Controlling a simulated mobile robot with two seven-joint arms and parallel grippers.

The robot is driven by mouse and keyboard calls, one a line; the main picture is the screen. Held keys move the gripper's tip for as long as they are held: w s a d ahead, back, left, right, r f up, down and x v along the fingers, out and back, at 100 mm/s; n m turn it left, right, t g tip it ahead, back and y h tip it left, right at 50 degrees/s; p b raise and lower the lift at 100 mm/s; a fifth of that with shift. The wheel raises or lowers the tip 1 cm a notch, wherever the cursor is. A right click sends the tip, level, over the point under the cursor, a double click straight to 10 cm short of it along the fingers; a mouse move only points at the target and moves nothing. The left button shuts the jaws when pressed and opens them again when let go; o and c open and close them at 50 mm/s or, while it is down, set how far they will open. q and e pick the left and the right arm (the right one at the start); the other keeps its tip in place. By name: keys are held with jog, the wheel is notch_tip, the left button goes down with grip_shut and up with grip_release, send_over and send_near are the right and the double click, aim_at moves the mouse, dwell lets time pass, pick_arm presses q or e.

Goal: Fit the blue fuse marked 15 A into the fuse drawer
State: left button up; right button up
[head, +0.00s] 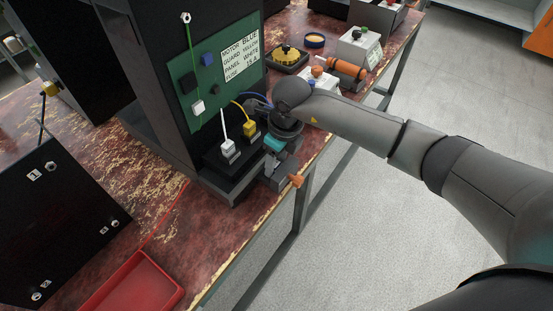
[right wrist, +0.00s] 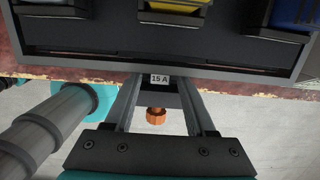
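My right gripper (head: 283,150) is at the front lower corner of the dark cabinet, pointing down. In the right wrist view its fingers (right wrist: 161,82) stand a block's width apart, with a small dark block bearing a white "15 A" label, the fuse (right wrist: 160,79), between their tips. Its blue colour does not show there. The fuse drawer (head: 281,183) juts out below the gripper. Its orange knob (head: 296,181) also shows between the fingers in the right wrist view (right wrist: 155,117). The drawer's inside and the fuse's underside are hidden. My left gripper is not in view.
White (head: 228,147) and yellow (head: 249,128) plugs sit on the cabinet ledge beside the gripper. A sign (head: 240,51) reads "FUSE 15 A". A red tray (head: 133,287) lies front left. The bench edge is close.

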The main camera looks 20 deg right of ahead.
aim_at(283, 166)
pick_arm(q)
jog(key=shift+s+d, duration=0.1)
pick_arm(e)
jog(key=shift+o, duration=0.2)
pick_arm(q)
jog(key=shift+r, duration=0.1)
pick_arm(e)
jog(key=shift+r, duration=0.15)
jog(key=shift+r, duration=0.35)
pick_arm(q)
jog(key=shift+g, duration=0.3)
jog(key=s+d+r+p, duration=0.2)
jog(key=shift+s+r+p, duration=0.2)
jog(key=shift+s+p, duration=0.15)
pick_arm(e)
notch_tip(283, 166, up, 11)
jog(key=s+d, duration=0.1)
jog(key=shift+s, duration=0.2)
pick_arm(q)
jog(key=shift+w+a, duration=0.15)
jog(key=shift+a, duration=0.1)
pick_arm(e)
jog(key=shift+r, duration=0.1)
